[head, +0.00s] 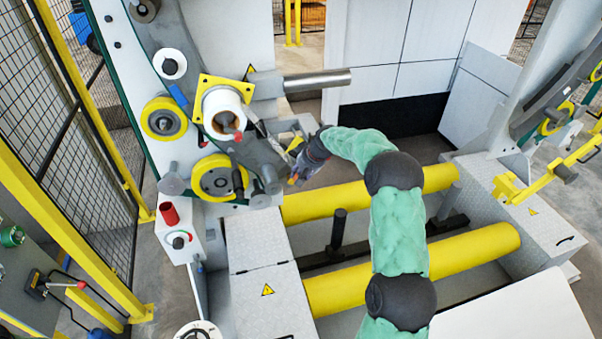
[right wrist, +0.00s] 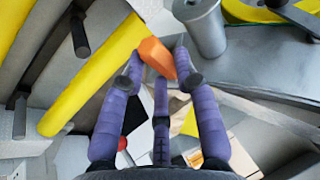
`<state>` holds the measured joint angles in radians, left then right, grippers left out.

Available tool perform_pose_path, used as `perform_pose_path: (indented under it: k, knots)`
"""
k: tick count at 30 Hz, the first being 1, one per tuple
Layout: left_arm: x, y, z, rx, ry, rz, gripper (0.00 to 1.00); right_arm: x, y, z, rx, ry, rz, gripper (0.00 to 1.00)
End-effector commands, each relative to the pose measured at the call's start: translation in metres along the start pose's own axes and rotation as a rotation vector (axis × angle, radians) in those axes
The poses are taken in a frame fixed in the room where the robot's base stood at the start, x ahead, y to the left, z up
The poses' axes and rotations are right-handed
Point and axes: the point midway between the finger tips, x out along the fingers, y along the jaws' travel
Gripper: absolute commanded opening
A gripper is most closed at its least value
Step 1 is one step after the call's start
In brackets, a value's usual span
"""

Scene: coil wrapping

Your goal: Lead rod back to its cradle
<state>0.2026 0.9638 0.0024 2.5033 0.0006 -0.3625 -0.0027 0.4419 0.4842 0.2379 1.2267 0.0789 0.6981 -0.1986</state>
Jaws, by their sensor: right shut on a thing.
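My right gripper (head: 298,171) has purple fingers and is beside the lower right of the coil machine's head. In the right wrist view, its fingertips (right wrist: 160,62) are closed around an orange piece. This orange piece looks like the end of the lead rod (right wrist: 157,56); the rest of the rod cannot be made out. A bit of orange also shows at the fingertips in the head view. I cannot pick out the cradle for certain in either view. My left gripper is not in view.
The wrapping machine (head: 213,104) with rollers and a steel shaft (head: 318,82) stands close on the left. Two yellow rollers (head: 368,290) lie below my right arm. A grey box (head: 262,303) stands left of them. A yellow-framed fence (head: 75,130) is at far left.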

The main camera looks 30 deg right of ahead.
Motion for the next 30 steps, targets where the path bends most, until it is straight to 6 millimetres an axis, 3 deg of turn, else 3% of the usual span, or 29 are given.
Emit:
perform_pose_path:
  k: [30]
  knots:
    - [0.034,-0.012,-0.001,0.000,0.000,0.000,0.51,0.057,-0.002,0.024,-0.001,0.000,0.000,0.00]
